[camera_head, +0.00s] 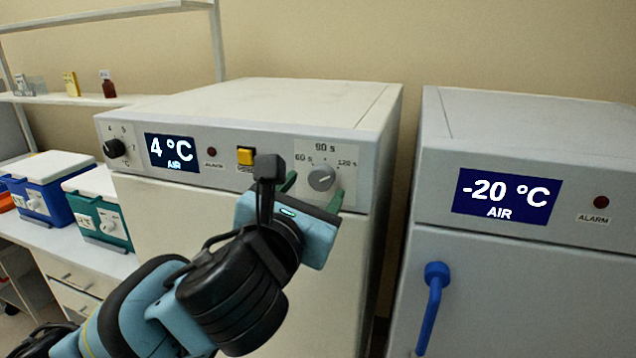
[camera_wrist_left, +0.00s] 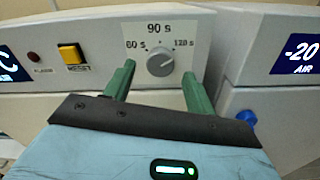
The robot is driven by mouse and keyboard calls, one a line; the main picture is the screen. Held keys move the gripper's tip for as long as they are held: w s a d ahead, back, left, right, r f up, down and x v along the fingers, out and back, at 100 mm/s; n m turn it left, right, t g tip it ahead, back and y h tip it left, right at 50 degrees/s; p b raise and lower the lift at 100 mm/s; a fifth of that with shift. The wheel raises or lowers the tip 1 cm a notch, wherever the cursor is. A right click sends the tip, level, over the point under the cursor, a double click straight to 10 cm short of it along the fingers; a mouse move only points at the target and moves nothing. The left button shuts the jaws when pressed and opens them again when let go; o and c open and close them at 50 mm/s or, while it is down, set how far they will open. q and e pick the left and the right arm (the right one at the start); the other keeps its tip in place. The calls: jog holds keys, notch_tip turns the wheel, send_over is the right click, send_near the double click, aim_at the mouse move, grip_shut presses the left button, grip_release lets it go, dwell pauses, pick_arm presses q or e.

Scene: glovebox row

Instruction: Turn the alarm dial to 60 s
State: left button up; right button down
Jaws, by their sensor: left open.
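The alarm dial (camera_head: 321,177) is a round grey knob on the white panel of the 4 °C unit, with marks 60 s at left, 90 s on top and 120 s at right. It also shows in the left wrist view (camera_wrist_left: 160,61). A light pointer line shows on its face, but I cannot tell surely which mark it points to. My left gripper (camera_head: 312,190) is open in front of the dial. In the left wrist view its green fingers (camera_wrist_left: 158,72) stand either side of and below the knob, apart from it. My right gripper is not in view.
On the same panel are a yellow reset button (camera_head: 245,156), a red alarm lamp (camera_head: 211,152) and a black temperature knob (camera_head: 115,148). The -20 °C unit (camera_head: 520,270) with a blue handle (camera_head: 433,300) stands at right. Blue (camera_head: 40,185) and green (camera_head: 100,215) cool boxes stand at left.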

aim_at(319, 182)
pick_arm(q)
jog(key=shift+x, duration=1.6)
jog(key=c, duration=1)
jog(key=shift+o, duration=0.2)
